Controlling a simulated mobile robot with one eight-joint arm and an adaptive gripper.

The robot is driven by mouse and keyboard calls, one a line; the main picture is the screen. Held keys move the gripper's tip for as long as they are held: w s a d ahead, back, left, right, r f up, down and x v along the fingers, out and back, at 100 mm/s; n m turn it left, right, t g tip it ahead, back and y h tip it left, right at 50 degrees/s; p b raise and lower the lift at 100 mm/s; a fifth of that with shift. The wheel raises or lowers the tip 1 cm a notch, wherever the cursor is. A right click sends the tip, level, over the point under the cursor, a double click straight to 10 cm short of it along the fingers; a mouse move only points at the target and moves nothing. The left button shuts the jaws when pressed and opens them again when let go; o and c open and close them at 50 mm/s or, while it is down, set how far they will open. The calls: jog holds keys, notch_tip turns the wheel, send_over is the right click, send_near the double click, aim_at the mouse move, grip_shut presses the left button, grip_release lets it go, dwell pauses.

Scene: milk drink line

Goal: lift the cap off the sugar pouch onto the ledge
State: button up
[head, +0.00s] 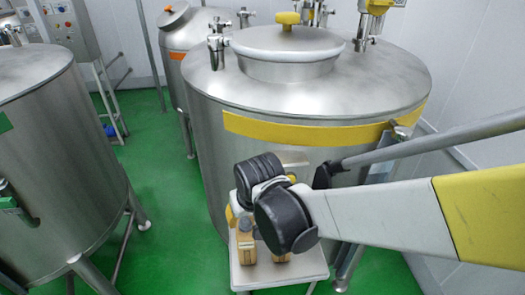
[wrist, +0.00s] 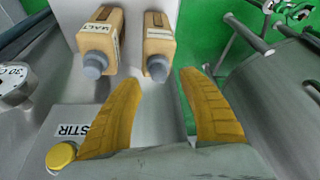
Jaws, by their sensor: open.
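Two tan pouches with grey caps stand side by side on the white ledge (head: 307,271). In the wrist view, the left pouch (wrist: 100,38) is labelled MALT. The label on the right pouch (wrist: 160,22) is too small to read; it may be the sugar pouch. Its grey cap (wrist: 158,68) is on its spout. My gripper (wrist: 160,77) is open and empty, its yellow fingers pointing toward the right pouch, with the cap between the fingertips in the picture. I cannot tell the remaining gap. In the head view my wrist partly hides the pouches.
A large steel tank (head: 300,165) with a yellow band stands behind the ledge. Another tank (head: 60,150) is at the left, with green floor (head: 165,200) between. In the wrist view, a STIR label (wrist: 75,130) and a yellow knob (wrist: 61,155) are at lower left.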

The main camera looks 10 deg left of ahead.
aim_at(245, 219)
jog(key=x, duration=0.4)
jog(key=shift+w+f, duration=0.15)
jog(key=shift+w, duration=0.2)
jog(key=shift+s, duration=0.1)
jog(key=c, duration=0.9)
